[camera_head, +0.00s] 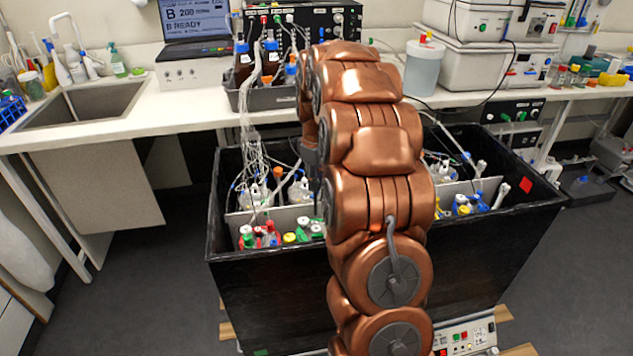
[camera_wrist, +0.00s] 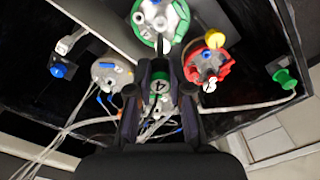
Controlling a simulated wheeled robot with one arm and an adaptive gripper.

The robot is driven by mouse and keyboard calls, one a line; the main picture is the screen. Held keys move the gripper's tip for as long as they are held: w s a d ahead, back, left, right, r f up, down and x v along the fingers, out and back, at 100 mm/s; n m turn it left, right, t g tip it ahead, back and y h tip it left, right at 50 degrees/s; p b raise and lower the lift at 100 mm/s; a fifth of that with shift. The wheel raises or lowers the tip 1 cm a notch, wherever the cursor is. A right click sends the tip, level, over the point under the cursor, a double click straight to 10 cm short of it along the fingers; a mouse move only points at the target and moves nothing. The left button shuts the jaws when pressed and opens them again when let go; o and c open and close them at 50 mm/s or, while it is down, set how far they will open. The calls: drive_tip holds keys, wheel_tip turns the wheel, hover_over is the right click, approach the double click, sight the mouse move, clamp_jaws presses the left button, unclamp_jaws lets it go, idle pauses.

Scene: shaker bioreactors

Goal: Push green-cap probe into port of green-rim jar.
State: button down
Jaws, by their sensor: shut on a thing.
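In the wrist view, my gripper (camera_wrist: 158,92) is shut on a small green-topped piece marked 4, which looks like the green-cap probe (camera_wrist: 160,86). Its lower part is hidden between the dark fingers. The green-rim jar (camera_wrist: 152,36) is at the top centre of the wrist view, beyond the fingertips, with a pale lid carrying several fittings. The probe appears apart from this jar's lid; I cannot tell its height above it. In the head view my copper arm hides the gripper and the probe.
A red-rim jar (camera_wrist: 190,72) and a grey-lidded jar (camera_wrist: 106,76) flank the fingers. A yellow cap (camera_wrist: 214,38) and a green plug with a cable (camera_wrist: 285,75) are at right. Loose cables run beside the jars. The black box (camera_head: 240,290) has high walls.

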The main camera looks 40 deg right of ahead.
sight(315, 198)
drive_tip(key=shift+f+b, duration=0.3)
drive_tip(key=shift+f, duration=2.05)
drive_tip(key=shift+s, duration=0.1)
drive_tip(key=shift+f+b, duration=1.35)
drive_tip(key=shift+f, duration=1.25)
idle(3.0)
